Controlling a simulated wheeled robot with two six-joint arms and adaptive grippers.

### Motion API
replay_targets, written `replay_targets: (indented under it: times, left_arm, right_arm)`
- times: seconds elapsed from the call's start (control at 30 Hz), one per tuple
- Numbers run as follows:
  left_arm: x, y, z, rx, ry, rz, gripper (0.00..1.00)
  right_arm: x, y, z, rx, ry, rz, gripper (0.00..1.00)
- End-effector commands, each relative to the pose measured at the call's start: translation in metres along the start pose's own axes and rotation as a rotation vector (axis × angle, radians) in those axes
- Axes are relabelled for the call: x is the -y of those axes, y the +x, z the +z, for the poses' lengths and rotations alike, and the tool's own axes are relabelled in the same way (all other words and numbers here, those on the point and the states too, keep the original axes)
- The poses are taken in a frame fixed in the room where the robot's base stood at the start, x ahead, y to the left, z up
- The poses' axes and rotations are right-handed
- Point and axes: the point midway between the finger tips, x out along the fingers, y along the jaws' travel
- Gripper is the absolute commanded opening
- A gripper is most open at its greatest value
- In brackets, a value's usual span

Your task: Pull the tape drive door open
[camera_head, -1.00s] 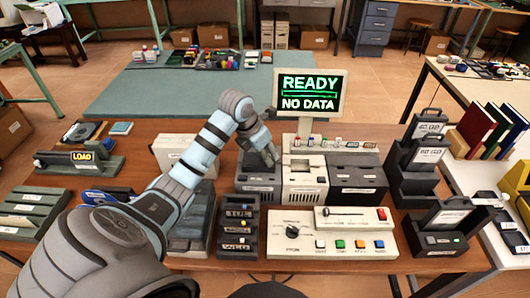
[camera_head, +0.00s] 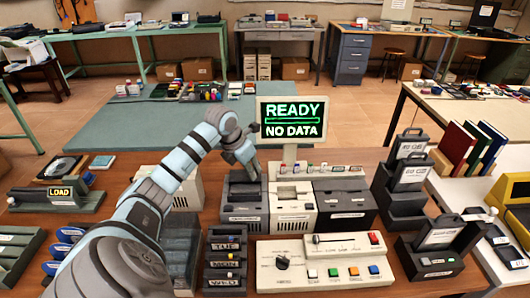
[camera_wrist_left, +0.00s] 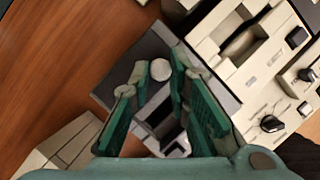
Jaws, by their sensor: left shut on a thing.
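The tape drive (camera_head: 243,208) is a dark grey box with a small label, at the left end of the row of modules on the table. My left gripper (camera_head: 243,157) is at its top, reaching down from the left. In the wrist view my left gripper (camera_wrist_left: 160,75) has its two green fingers on either side of a pale round knob (camera_wrist_left: 160,69) on the dark drive. It is shut on that knob. A recess with pale parts shows between the fingers, partly hidden by them. How far the door stands open I cannot tell. My right gripper is not in view.
A cream unit (camera_head: 293,212) and another dark module (camera_head: 345,207) stand right of the drive. A control panel (camera_head: 325,275) with knob and buttons lies in front. A READY / NO DATA screen (camera_head: 292,120) stands behind. A labelled rack (camera_head: 226,265) sits front left.

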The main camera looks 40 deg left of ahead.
Motion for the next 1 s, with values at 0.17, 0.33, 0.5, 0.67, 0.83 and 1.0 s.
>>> replay_targets:
  times: [0.17, 0.33, 0.5, 0.67, 0.83, 1.0]
  left_arm:
    - [0.001, 0.0, 0.0, 0.0, -0.001, -0.002, 0.0]
    - [0.001, 0.0, 0.0, -0.001, 0.001, -0.002, 0.38]
    - [0.002, 0.0, 0.001, -0.001, 0.001, -0.001, 0.38]
    - [0.002, -0.005, 0.002, 0.0, 0.003, -0.001, 0.38]
    - [0.0, -0.04, 0.002, 0.001, 0.005, 0.004, 0.38]
    - [0.0, -0.088, 0.002, 0.001, 0.004, 0.004, 0.38]
  right_arm:
    - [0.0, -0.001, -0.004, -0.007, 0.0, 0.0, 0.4]
    - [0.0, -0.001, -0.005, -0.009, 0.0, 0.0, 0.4]
    - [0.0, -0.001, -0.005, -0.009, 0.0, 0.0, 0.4]
    - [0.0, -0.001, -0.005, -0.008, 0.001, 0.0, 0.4]
    - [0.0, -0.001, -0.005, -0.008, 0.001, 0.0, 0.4]
    - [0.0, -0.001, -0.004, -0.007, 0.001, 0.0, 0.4]
